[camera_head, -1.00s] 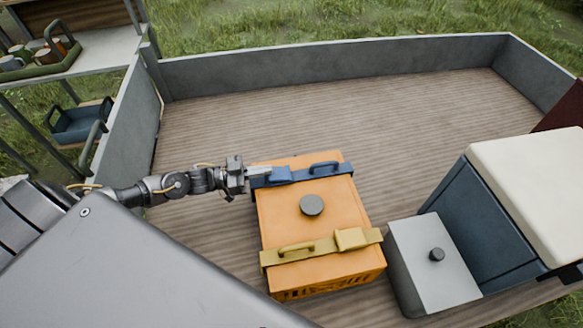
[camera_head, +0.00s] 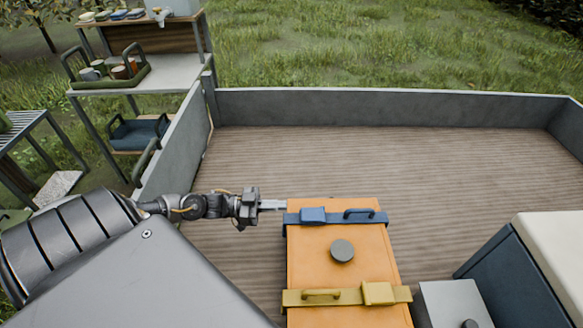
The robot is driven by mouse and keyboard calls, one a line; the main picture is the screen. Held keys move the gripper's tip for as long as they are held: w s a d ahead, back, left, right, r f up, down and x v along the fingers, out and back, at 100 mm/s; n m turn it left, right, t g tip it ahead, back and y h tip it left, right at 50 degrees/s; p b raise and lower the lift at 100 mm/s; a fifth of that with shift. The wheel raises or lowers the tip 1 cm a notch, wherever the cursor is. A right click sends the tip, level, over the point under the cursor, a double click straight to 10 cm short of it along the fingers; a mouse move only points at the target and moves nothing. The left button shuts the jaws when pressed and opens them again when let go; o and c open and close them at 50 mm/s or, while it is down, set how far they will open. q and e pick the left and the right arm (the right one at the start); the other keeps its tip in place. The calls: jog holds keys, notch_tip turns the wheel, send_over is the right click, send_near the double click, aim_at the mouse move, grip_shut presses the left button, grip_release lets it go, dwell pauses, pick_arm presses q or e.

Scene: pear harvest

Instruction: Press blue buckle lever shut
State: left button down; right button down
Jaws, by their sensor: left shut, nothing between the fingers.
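The orange box (camera_head: 345,265) stands on the cart's wooden bed, with a round grey knob (camera_head: 342,251) on its lid. A blue strap (camera_head: 337,220) crosses the far part of the lid. It carries a blue buckle block (camera_head: 313,215), which appears to lie flat on it, and a blue loop handle (camera_head: 360,212) to the right. My left gripper (camera_head: 278,205) is shut and empty at the box's far left edge. Its fingertips point right and look apart from the buckle block; their height over the lid is hard to tell. My right gripper is not in view.
A yellow strap (camera_head: 345,297) with handle and block crosses the near part of the box. A grey lidded box (camera_head: 450,303) and a dark blue box with a cream top (camera_head: 553,250) stand right. Low grey walls (camera_head: 380,108) edge the bed, which is clear behind. Shelves (camera_head: 150,72) stand left.

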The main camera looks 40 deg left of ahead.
pick_arm(q)
jog(key=shift+s+a+f+b, duration=0.25)
jog(key=shift+s+a+f, duration=0.1)
jog(key=shift+s+a, duration=0.35)
jog(key=shift+s+a+f+b, duration=0.25)
jog(key=shift+s+a, duration=0.25)
jog(key=shift+a, duration=0.25)
